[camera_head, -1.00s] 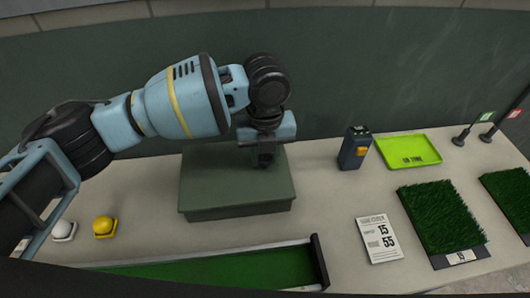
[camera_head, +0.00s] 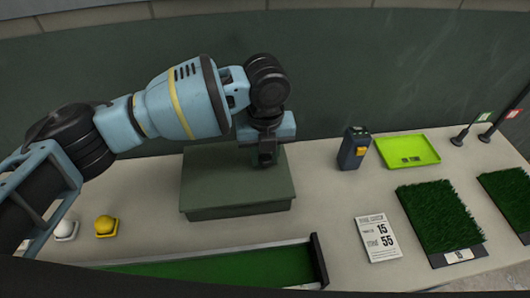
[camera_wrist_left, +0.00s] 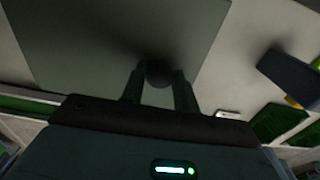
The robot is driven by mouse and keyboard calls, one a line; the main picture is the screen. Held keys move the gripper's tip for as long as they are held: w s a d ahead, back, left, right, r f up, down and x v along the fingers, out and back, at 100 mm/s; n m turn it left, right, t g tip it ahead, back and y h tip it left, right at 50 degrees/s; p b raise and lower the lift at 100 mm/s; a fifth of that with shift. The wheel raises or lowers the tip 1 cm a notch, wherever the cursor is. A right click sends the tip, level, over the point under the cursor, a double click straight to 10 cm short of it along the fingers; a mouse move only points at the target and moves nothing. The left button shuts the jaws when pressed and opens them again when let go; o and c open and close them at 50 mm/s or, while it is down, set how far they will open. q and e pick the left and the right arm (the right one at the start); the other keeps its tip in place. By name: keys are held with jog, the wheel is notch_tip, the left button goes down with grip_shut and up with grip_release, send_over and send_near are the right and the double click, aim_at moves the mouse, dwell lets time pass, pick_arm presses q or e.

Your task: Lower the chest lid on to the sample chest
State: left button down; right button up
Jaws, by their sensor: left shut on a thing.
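The dark green sample chest (camera_head: 240,208) stands on the pale table, left of the picture's middle. Its flat green chest lid (camera_head: 215,170) covers the top, and no clear gap shows between lid and chest. My left gripper (camera_head: 267,160) is over the right part of the lid, pointing down. In the left wrist view its two fingers (camera_wrist_left: 158,88) are shut on a dark round knob (camera_wrist_left: 158,72) on the lid (camera_wrist_left: 110,40). My left arm hides part of the lid's back. My right gripper is not in view.
Right of the chest are a dark handheld device (camera_head: 354,148), a lime tray (camera_head: 408,149), a printed card (camera_head: 377,239) and turf samples (camera_head: 440,215). A green strip track (camera_head: 220,268) lies in front. A yellow ball (camera_head: 106,225) and a white ball (camera_head: 66,230) sit at left.

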pick_arm(q)
jog(key=shift+f, duration=0.25)
dwell(0.5)
jog(key=c, duration=1)
grip_release()
jog(key=shift+r, duration=3.9)
